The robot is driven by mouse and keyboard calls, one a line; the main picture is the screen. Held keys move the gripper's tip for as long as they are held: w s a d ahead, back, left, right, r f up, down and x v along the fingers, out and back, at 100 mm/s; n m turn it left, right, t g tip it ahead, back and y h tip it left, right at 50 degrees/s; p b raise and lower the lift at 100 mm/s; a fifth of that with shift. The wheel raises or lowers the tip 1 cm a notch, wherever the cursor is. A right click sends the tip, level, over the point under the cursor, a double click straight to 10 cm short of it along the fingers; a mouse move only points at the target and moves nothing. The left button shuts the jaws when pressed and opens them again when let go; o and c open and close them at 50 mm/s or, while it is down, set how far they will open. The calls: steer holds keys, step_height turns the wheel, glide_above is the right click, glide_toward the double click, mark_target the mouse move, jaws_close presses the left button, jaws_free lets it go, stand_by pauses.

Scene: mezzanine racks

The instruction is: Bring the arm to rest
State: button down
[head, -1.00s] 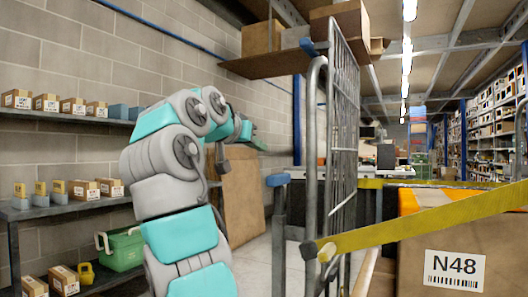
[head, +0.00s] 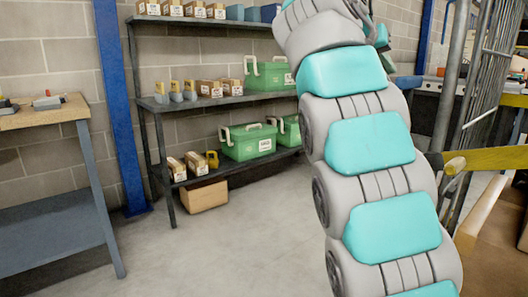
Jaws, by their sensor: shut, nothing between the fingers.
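My arm (head: 370,145), grey with teal covers, rises from the bottom right of the head view to the top edge. It bends near the top, where its upper part is cut off by the frame. My gripper is not in view. No part of the arm is seen to touch the shelves behind it.
A dark shelf rack (head: 160,102) against the block wall holds green toolboxes (head: 248,141) and small cartons. A workbench (head: 45,113) stands at left beside a blue post (head: 121,110). A metal cage (head: 492,85) and yellow bar (head: 492,159) are close at right. The floor between is clear.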

steer(key=s+a+f+n+g+y+p, duration=0.1)
steer(key=s+f+g+y, duration=0.1)
steer(key=s+f, duration=0.45)
steer(key=s+f+n+g+y, duration=0.1)
steer(key=s+f+n, duration=0.15)
steer(key=f, duration=0.65)
steer(key=s+a+f+n+g+y+p, duration=0.1)
steer(key=s+f+g+y, duration=0.1)
steer(key=s+f, duration=0.5)
steer(key=s+a+f+g+y, duration=0.2)
steer(key=s+a+f, duration=0.3)
steer(key=s+f, duration=0.6)
steer(key=s+a+f+n+g+y, duration=0.1)
steer(key=s+a+f, duration=0.4)
steer(key=s+f, duration=0.6)
steer(key=s+g+y, duration=0.1)
steer(key=s+y, duration=0.1)
steer(key=s, duration=0.3)
steer(key=shift+a+f+g+p, duration=0.25)
steer(key=shift+f+g+p, duration=0.15)
steer(key=shift+n, duration=0.25)
